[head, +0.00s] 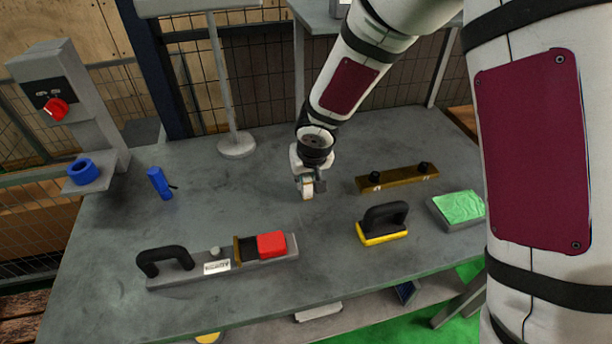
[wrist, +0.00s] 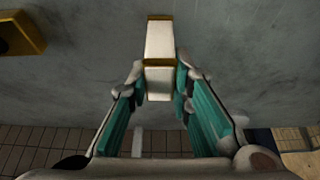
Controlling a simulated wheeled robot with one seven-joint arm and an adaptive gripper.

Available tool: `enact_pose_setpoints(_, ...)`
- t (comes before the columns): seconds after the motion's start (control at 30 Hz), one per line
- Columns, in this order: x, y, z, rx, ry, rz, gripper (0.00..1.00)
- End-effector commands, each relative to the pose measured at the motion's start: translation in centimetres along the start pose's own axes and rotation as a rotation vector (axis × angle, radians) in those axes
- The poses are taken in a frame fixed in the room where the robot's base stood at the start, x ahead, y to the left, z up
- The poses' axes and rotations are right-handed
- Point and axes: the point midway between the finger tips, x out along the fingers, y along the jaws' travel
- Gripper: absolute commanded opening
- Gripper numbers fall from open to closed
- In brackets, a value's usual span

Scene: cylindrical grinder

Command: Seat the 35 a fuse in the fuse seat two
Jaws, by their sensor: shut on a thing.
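My gripper (head: 305,176) is shut on a white fuse with brass-coloured end caps (head: 308,189), held above the middle of the grey table. In the wrist view the fuse (wrist: 159,42) sticks out past the fingertips (wrist: 160,82), with its near end between them. Its rating cannot be read. No part is clearly marked as fuse seat two. A grey base (head: 190,277) with a black handle, a label, a dark block and a red block (head: 271,245) lies at the front left, apart from the fuse.
A brass bar with two black knobs (head: 398,180) lies right of my gripper. A yellow-bottomed black-handled block (head: 382,225) and a green-topped box (head: 458,209) stand nearby. A blue cylinder (head: 159,183) and a lamp-like stand (head: 236,147) are on the left. The table (head: 240,200) between is clear.

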Motion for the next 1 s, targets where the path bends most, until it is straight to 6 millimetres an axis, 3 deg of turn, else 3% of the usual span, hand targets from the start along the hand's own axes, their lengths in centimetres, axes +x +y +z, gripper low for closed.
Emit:
enact_pose_setpoints(0.23, 0.3, 0.0, 0.1, -0.001, 0.0, 0.0, 0.0)
enact_pose_setpoints(0.27, 0.3, 0.0, 0.1, -0.001, -0.001, 0.0, 0.22)
enact_pose_setpoints(0.33, 0.2, 0.0, 0.1, 0.0, -0.001, 0.0, 0.38)
enact_pose_setpoints(0.37, 0.2, 0.0, 0.1, 0.0, -0.001, 0.0, 0.4)
enact_pose_setpoints(0.77, -0.1, 0.0, 0.0, 0.001, 0.0, 0.001, 0.4)
enact_pose_setpoints(1.0, -4.4, 0.1, -0.1, 0.004, 0.004, 0.001, 0.4)
